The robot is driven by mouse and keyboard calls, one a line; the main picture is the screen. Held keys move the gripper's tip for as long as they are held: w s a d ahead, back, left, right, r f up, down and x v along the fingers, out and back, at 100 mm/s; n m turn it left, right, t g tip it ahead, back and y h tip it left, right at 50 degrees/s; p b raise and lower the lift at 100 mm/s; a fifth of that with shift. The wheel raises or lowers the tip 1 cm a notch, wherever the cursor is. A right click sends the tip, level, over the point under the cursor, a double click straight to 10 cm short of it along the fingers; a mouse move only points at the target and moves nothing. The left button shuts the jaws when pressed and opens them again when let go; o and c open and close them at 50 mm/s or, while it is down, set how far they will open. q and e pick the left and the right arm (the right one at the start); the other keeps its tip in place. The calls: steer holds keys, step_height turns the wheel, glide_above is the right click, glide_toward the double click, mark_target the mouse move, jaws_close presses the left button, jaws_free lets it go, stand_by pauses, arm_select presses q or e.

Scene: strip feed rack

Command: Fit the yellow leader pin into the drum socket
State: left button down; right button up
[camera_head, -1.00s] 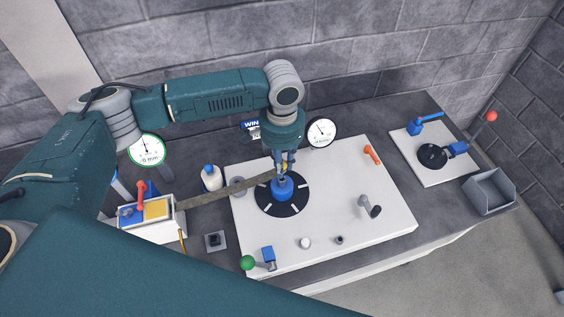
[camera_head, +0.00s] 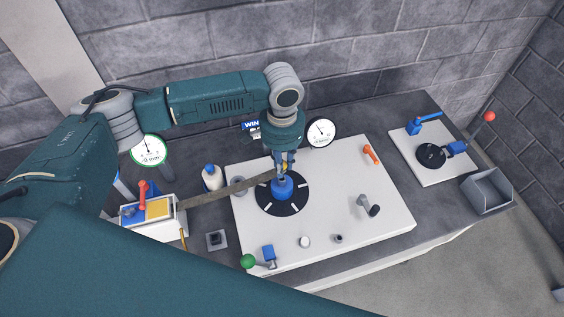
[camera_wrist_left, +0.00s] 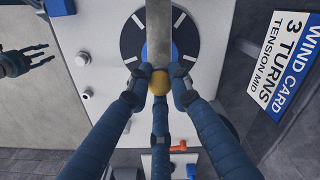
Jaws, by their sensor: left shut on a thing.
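My left gripper (camera_head: 284,161) is shut on the yellow leader pin (camera_wrist_left: 159,82), whose round yellow end shows between the fingertips in the left wrist view. The grey strip (camera_head: 222,192) runs from the feed box to the fingertips. The drum is a black disc (camera_head: 269,205) with white marks and a blue hub (camera_head: 281,188). The fingertips and pin are at the hub's far side in the head view. The socket is hidden, so I cannot tell whether the pin is in it. My right gripper (camera_wrist_left: 42,57) shows at the wrist view's left edge, fingers apart and empty.
The feed box (camera_head: 155,226) stands left of the white plate (camera_head: 345,220). A white bottle (camera_head: 212,179), two dials (camera_head: 320,132) and a wind card (camera_wrist_left: 292,65) are nearby. A green-knobbed lever (camera_head: 248,262), posts (camera_head: 369,206) and an orange handle (camera_head: 371,154) stand around the plate.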

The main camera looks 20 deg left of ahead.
arm_select(q)
steer(key=shift+f, duration=1.85)
stand_by(1.0)
steer(key=c, duration=1.5)
jaws_free()
step_height(320, 180, up, 12)
